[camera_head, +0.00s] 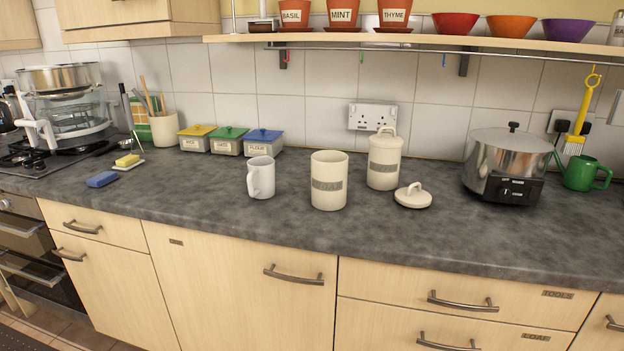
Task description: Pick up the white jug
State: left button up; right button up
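The white jug (262,178) stands upright on the dark grey worktop (420,240), a little left of the middle of the view. Its handle is on its left side, turned partly toward me. Nothing is touching it. An open cream canister (329,192) with a grey label band stands to its right, with a gap between them. Neither of my grippers is in view.
Coloured-lid tins (228,141) stand behind left. A blue sponge (102,179) lies left. The worktop before the jug is clear.

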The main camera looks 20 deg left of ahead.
aim_at(260, 177)
jog(key=j+z, duration=0.9)
jog(key=j, duration=0.35)
jog(key=k+j+z, duration=0.15)
jog(key=j, duration=0.25)
